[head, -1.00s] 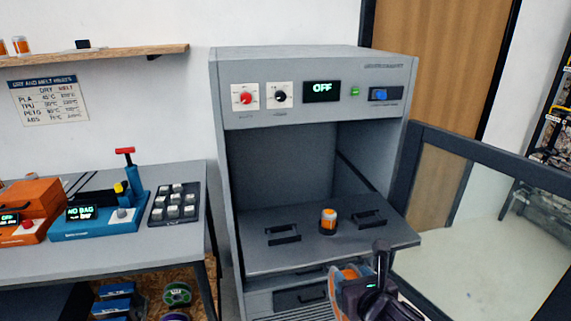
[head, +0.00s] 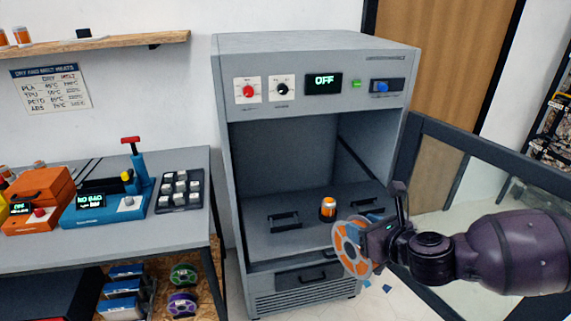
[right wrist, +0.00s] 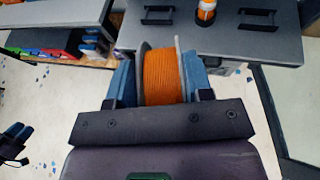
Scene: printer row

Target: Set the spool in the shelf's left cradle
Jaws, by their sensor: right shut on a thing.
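The spool (head: 351,247) has orange filament between pale flanges. My right gripper (head: 372,240) is shut on it and holds it in front of the shelf's front edge. In the right wrist view the spool (right wrist: 164,76) sits between the two blue-grey fingers. The grey shelf (head: 305,240) is slid partly out of the open cabinet. Its left cradle (head: 285,220) is a black frame, empty. The right cradle (head: 368,206) is also empty. A dark part at the left edge of the right wrist view may be my left gripper (right wrist: 15,143); its jaws are unclear.
A small orange-and-white canister (head: 328,209) stands on the shelf between the cradles. The cabinet's glazed door (head: 490,185) hangs open at the right. The cabinet display (head: 323,82) reads OFF. A bench (head: 140,225) with machines stands at the left.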

